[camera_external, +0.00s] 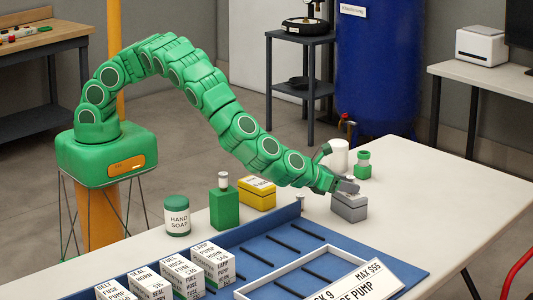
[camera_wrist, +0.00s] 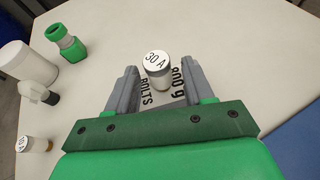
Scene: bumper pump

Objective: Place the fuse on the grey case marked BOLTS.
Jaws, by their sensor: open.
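The fuse (camera_wrist: 157,74), a short pale cylinder with a metal rim and a top marked 30 A, stands upright between my fingers in the wrist view. Under it is the grey case (camera_external: 349,208), whose top reads BOLTS (camera_wrist: 149,98) and 800 g. The fuse appears to rest on the case top. My gripper (camera_wrist: 157,82) is open, with one finger on each side of the fuse and a gap at each. In the external view my gripper (camera_external: 346,186) is low over the case, and its fingers hide the fuse.
Left of my gripper in the wrist view are a white cylinder (camera_wrist: 14,53), a green fitting (camera_wrist: 67,42) and a small item marked 10 A (camera_wrist: 22,144). A yellow case (camera_external: 257,193), a green box (camera_external: 223,209) and a blue tray (camera_external: 408,269) also stand on the table.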

